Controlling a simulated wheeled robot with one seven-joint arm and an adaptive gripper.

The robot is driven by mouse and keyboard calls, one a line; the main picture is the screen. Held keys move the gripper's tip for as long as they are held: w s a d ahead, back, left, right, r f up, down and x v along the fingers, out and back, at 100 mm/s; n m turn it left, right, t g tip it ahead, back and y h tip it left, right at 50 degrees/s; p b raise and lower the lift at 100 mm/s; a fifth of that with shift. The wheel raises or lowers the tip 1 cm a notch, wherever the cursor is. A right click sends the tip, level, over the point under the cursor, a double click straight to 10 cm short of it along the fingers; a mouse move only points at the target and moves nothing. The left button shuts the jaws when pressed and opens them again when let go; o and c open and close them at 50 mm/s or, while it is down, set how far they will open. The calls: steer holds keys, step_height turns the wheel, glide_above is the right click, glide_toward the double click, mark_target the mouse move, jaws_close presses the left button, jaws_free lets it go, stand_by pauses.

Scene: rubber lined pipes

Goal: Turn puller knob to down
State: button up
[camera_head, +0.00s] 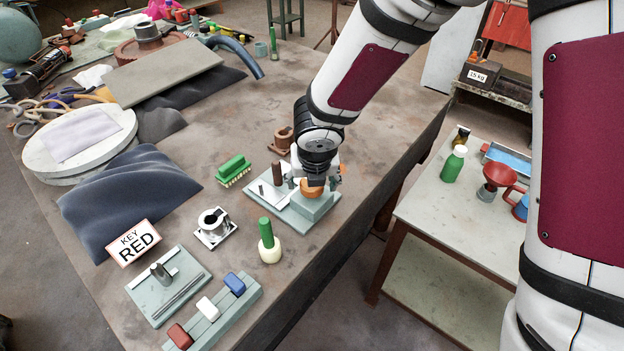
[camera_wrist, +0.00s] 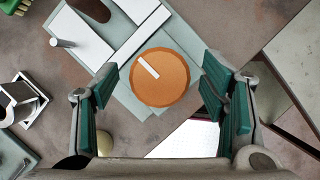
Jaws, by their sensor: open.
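The round orange knob (camera_wrist: 165,92) sits on a grey-green fixture (camera_wrist: 205,62) below my gripper. A white line on its top runs from near the centre toward the upper left in the wrist view. In the head view the knob (camera_head: 311,190) shows just under my gripper (camera_head: 314,176). In the wrist view my gripper (camera_wrist: 158,83) is open, its green-padded fingers to the left and right of the knob with gaps on both sides. I see no contact. The fixture base (camera_head: 285,210) also carries a brown post.
Left of the fixture are a green brush (camera_head: 233,169), a clamp ring (camera_head: 213,224) and a green-handled tool (camera_head: 268,242). Red, white and blue blocks sit on a rail (camera_head: 236,307) near the front. A side table (camera_head: 432,212) stands across a gap to the right.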

steer(key=v, duration=1.2)
stand_by(0.3)
steer(key=s+d+r+m+h, duration=0.1)
steer(key=s+d+r+m, duration=0.35)
steer(key=d+m, duration=0.45)
steer(key=s+d+r+m+h, duration=0.25)
steer(key=d+r+m, duration=0.3)
steer(key=m, duration=0.55)
steer(key=s+d+r+m+y, duration=0.1)
steer(key=s+d+m, duration=0.1)
steer(key=s+m, duration=0.3)
steer(key=s+d+r+m+y, duration=0.1)
steer(key=s+m, duration=0.5)
steer(key=m, duration=0.6)
steer(key=shift+s+d+t+y, duration=0.3)
steer(key=shift+d+y, duration=0.15)
steer(key=shift+d, duration=0.65)
